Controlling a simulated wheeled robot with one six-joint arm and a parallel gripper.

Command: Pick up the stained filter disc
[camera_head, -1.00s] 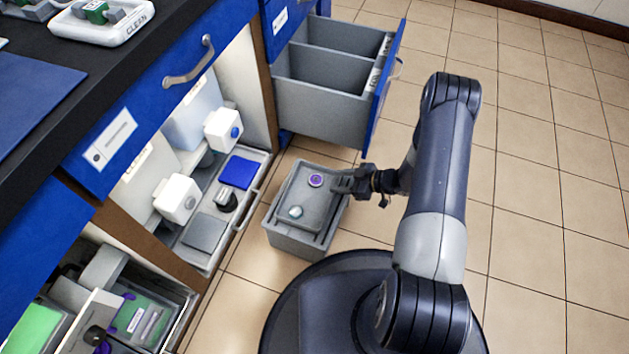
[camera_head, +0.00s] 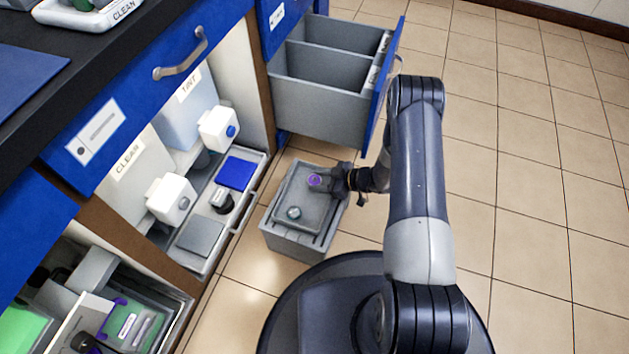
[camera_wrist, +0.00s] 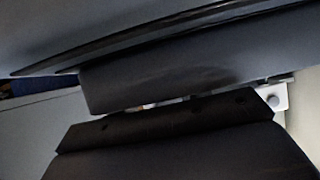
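A small round disc with a purple, stained-looking face (camera_head: 315,180) sits at the far part of a grey tray (camera_head: 308,215) on a grey bin (camera_head: 290,241) on the floor. A second small disc, pale teal-grey (camera_head: 294,213), lies nearer on the same tray. My gripper (camera_head: 324,182) reaches in from the right, low over the tray, with its tip right beside the purple disc. I cannot tell whether it touches the disc or how far its fingers are apart.
An open grey drawer (camera_head: 325,105) with a blue front hangs behind the bin. Tiled floor (camera_head: 530,200) on the right is clear.

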